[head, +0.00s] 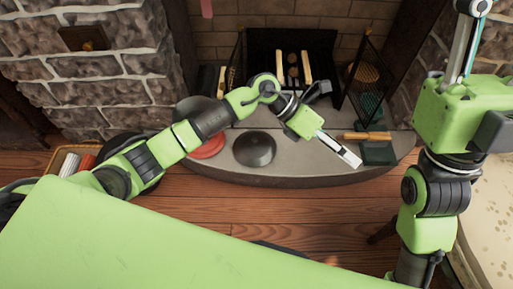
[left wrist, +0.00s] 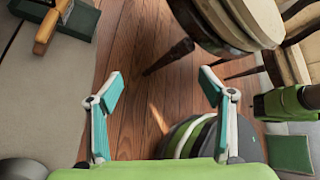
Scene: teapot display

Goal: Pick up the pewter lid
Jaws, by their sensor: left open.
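A dark grey, shiny round piece that looks like the pewter lid (head: 254,148) lies on the grey stone hearth (head: 305,172) in the head view. A grey rounded edge at the lower left of the left wrist view may be the same piece, but I cannot tell. My left gripper (head: 350,155) is over the hearth, to the right of the lid and apart from it. In the left wrist view my left gripper (left wrist: 162,88) has its fingers wide apart with nothing between them. My right gripper (head: 470,38) points up at the top right, partly cut off.
A red round piece (head: 208,150) lies left of the lid, partly under my left arm. A dark green box (head: 378,153) and a wooden-handled piece (head: 366,136) lie at the hearth's right. A fire screen (head: 366,80) stands behind. Stools (left wrist: 235,18) stand on the wooden floor.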

